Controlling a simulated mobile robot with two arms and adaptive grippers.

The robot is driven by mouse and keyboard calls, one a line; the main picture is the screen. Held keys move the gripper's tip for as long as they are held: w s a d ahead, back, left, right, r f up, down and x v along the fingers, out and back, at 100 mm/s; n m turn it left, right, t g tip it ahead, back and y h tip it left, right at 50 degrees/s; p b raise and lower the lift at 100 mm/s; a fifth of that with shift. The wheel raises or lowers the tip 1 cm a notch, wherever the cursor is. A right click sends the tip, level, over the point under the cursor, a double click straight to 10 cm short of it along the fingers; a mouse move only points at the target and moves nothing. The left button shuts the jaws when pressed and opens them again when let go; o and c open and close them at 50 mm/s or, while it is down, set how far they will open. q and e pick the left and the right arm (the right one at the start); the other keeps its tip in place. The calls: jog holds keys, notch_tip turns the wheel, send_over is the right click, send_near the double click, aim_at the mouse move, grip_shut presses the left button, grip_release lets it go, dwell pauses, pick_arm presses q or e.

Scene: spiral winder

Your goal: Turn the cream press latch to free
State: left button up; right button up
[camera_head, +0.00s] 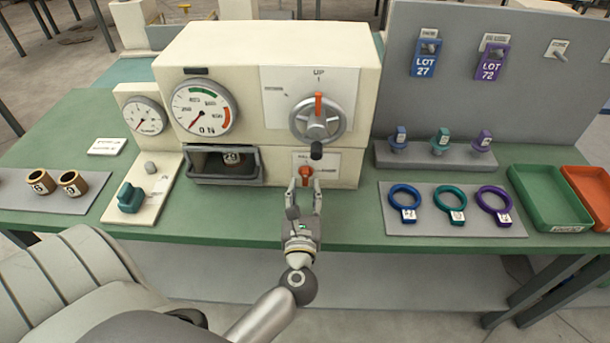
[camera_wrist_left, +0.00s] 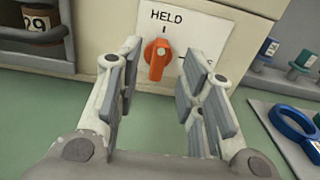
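The latch is an orange knob (camera_head: 306,175) on a white plate low on the front of the cream press (camera_head: 265,60). In the left wrist view the knob (camera_wrist_left: 157,58) points about upward, toward a tick under the word HELD. A second mark lies to its right, and its word is mostly hidden by a finger. My left gripper (camera_head: 304,190) is open in front of the knob. In the left wrist view its fingers (camera_wrist_left: 157,85) stand apart, with the knob showing between and beyond them; I see no contact. My right gripper is not in view.
Above the latch is a handwheel (camera_head: 317,118) with an orange pointer near UP and a dark handle hanging low. A dark tray (camera_head: 222,180) holding a spool marked 29 is to the left. Coloured rings (camera_head: 450,209) lie on a mat to the right.

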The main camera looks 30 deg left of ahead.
aim_at(305, 177)
pick_arm(q)
jog(key=shift+p+x, duration=0.35)
jog(key=shift+x, duration=1.75)
jog(key=shift+c, duration=0.4)
grip_shut()
